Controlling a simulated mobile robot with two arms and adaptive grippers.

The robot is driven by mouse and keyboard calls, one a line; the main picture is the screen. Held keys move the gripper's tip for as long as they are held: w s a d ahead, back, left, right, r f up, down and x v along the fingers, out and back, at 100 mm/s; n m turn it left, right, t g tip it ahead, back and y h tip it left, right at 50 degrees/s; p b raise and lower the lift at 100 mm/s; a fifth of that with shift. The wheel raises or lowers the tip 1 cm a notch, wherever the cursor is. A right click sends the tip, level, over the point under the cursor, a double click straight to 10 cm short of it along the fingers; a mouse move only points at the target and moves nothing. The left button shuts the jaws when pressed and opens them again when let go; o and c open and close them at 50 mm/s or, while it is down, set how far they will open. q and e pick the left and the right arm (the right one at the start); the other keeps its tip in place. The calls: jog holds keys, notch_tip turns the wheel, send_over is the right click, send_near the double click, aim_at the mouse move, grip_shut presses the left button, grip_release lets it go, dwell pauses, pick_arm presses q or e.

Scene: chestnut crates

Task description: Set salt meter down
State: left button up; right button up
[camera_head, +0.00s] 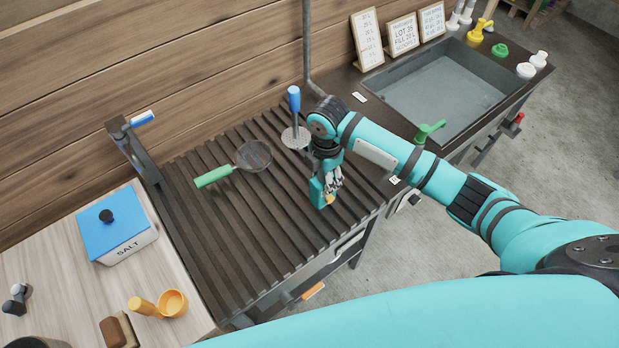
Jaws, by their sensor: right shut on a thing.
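My right gripper (333,179) points down over the front right part of the dark slatted rack (250,215). It is shut on a small teal thing with a yellow-orange part (330,199), which seems to be the salt meter. The fingers hide part of it. It is at or just above the slats; I cannot tell whether it touches them. My left gripper is not in view.
A blue-lidded salt box (110,222) and orange scoop (172,302) stand on the left counter. A basin (440,90) is at right. The rack's front left is clear.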

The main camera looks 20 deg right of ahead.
aim_at(312, 178)
jog(key=shift+w+a, duration=0.4)
jog(key=shift+a, duration=0.2)
jog(key=shift+w+a, duration=0.35)
jog(key=shift+a, duration=0.25)
jog(key=shift+a+f+p, duration=0.1)
jog(key=shift+f+p, duration=0.3)
jog(key=shift+p, duration=0.1)
notch_tip(312, 178, down, 2)
jog(key=shift+w+f+p, duration=0.1)
jog(key=shift+f+p, duration=0.1)
jog(key=shift+p, duration=0.25)
jog(key=shift+f, duration=0.3)
jog(key=shift+f, duration=0.2)
jog(key=o, duration=1.3)
